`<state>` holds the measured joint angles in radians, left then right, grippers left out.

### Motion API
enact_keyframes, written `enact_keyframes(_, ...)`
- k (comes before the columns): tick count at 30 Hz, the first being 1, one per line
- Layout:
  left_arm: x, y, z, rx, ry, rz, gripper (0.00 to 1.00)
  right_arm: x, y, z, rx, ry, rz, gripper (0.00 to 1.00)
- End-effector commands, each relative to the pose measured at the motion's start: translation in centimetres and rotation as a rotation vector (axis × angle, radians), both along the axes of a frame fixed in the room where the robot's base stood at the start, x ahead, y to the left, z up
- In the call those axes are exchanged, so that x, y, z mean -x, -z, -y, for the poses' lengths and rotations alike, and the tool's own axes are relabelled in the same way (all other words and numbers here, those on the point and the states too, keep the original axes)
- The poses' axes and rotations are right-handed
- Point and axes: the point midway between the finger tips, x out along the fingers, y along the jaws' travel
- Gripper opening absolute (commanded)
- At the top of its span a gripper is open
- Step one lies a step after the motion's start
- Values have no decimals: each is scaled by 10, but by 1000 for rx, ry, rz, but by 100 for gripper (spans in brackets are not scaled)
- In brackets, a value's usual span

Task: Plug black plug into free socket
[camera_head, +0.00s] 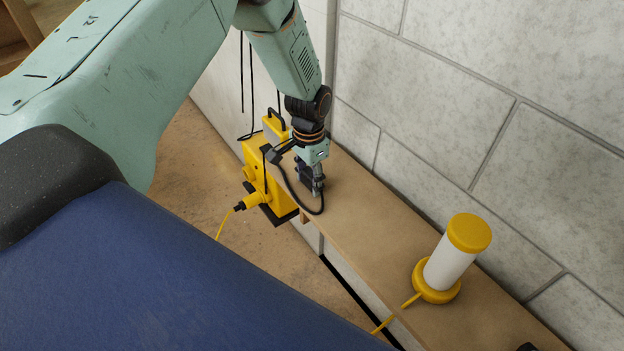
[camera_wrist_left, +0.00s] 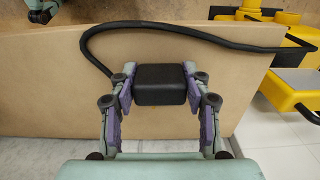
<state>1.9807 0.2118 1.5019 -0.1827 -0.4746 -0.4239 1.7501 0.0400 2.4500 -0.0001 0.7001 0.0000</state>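The black plug (camera_wrist_left: 161,85) is a dark block between the two fingers of my left gripper (camera_wrist_left: 162,92), which touch its sides. Its black cable arches above it and runs right in the left wrist view. In the head view my left gripper (camera_head: 314,190) points down above the wooden shelf, with the plug (camera_head: 305,182) partly hidden by the fingers. The yellow power box (camera_head: 256,170) is just left of the gripper. A yellow plug (camera_head: 250,201) with a yellow cord sits at its lower front. I cannot make out the free socket.
The wooden shelf (camera_head: 385,250) runs along a grey block wall (camera_head: 450,110). A white and yellow lamp (camera_head: 451,262) stands on it at the right, with a yellow cord over the edge. The shelf between gripper and lamp is clear.

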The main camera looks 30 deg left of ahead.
Motion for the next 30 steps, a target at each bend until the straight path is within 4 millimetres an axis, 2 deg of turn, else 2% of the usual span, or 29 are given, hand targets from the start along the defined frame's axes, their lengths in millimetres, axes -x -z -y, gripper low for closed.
enact_keyframes(1, 1, 2, 0, 0, 1, -3, 35, 0, 0, 0, 0, 0, 0, 40)
enact_keyframes(9, 2, 3, 0, 0, 1, -5, 15, 0, 0, 0, 0, 0, 0, 40)
enact_keyframes(19, 3, 1, 0, 0, 1, -6, 14, 0, -2, 0, 0, 0, 0, 40)
enact_keyframes(30, 2, -26, 0, 0, 1, -3, 14, 0, -25, 0, 0, 0, 0, 40)
